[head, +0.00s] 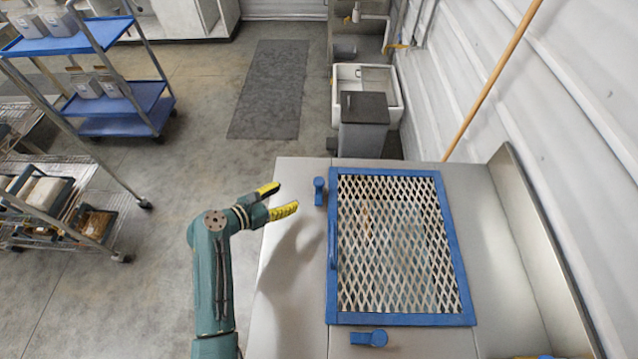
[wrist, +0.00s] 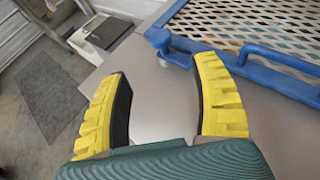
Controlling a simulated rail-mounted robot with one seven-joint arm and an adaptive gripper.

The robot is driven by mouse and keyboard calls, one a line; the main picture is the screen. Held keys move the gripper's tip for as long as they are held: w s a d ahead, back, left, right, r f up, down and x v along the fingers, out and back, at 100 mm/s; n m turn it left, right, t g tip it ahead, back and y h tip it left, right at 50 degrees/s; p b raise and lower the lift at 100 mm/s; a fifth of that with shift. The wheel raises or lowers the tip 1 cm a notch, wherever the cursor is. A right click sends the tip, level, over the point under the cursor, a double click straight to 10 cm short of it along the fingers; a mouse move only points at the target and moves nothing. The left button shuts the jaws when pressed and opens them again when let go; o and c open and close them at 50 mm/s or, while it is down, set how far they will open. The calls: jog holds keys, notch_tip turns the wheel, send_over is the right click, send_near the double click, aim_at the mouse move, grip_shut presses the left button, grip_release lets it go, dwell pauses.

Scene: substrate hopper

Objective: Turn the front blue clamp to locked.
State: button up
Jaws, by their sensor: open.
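Two blue clamps sit on the grey hopper top beside the blue-framed mesh grate (head: 333,290). One clamp (head: 319,191) is left of the grate's far left corner, its arm lying along the frame's left side. The other clamp (head: 369,338) is off the grate's near edge, its arm lying along that edge. Neither arm appears to cross the frame. My gripper (head: 280,199) is open and empty, just left of the far clamp and apart from it. In the wrist view, my open yellow fingers (wrist: 162,75) have a blue clamp (wrist: 158,39) beyond them.
A blue handle (head: 332,244) stands on the grate's left bar. A tan pole (head: 490,85) leans by the corrugated wall right of the hopper. A grey bin (head: 364,125) stands past the far edge.

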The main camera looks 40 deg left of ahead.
aim_at(317, 182)
jog(key=b+x, duration=0.4)
jog(key=x, duration=0.9)
jog(key=shift+w+f+b, duration=0.1)
jog(key=shift+b, duration=0.2)
jog(key=shift+w, duration=0.45)
jog(key=c, duration=1.1)
